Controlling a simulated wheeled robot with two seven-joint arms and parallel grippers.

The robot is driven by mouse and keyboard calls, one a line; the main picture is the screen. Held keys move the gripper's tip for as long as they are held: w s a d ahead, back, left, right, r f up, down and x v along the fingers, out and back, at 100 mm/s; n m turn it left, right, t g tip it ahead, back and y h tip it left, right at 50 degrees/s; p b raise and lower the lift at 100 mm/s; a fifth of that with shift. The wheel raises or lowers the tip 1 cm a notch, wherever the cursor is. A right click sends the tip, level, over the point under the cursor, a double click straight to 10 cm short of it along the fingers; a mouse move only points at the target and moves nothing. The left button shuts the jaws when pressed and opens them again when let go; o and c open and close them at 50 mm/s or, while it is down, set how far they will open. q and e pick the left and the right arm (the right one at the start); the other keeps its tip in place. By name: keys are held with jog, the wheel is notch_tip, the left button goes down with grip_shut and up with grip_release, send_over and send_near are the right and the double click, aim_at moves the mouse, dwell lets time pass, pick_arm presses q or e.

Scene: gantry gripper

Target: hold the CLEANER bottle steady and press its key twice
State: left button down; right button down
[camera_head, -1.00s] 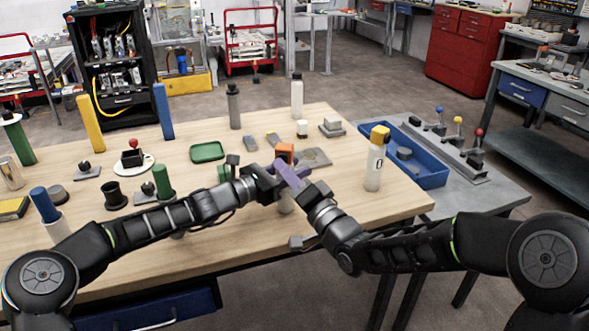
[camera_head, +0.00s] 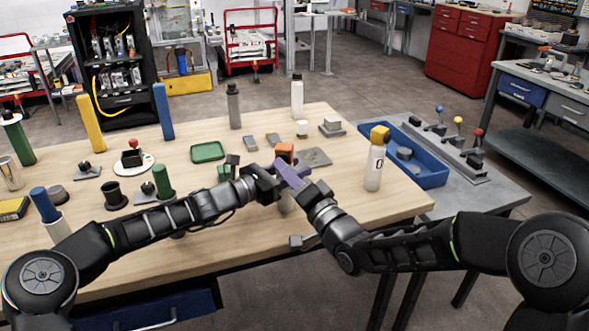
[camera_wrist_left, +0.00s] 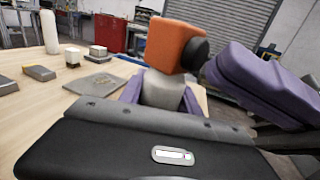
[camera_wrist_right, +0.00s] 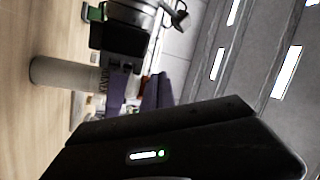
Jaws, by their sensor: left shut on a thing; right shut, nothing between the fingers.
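The bottle has an orange head (camera_head: 285,149) and a pale body (camera_head: 286,204). My left gripper (camera_head: 274,187) is shut around it near the table's middle. In the left wrist view the orange head (camera_wrist_left: 172,45) has a round black key (camera_wrist_left: 197,54) on its side, facing my right gripper. My right gripper (camera_head: 288,170) is shut and empty; its purple fingers (camera_wrist_left: 258,82) are close to the key. I cannot tell if they touch it. In the right wrist view the pale body (camera_wrist_right: 68,75) carries partly hidden dark lettering. My grippers hide much of the bottle in the head view.
A white bottle with a yellow head (camera_head: 375,165) stands at the table's right. Grey (camera_head: 233,105) and white (camera_head: 297,97) bottles stand at the back. A blue tray (camera_head: 428,173) is right of the table.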

jog(key=shift+w, duration=0.35)
jog(key=shift+s, duration=0.45)
dwell(0.4)
jog(key=s+a, duration=0.1)
jog(key=s, duration=0.5)
dwell(2.5)
jog(key=s, duration=0.2)
jog(key=shift+s+a, duration=0.3)
jog(key=shift+s, duration=0.05)
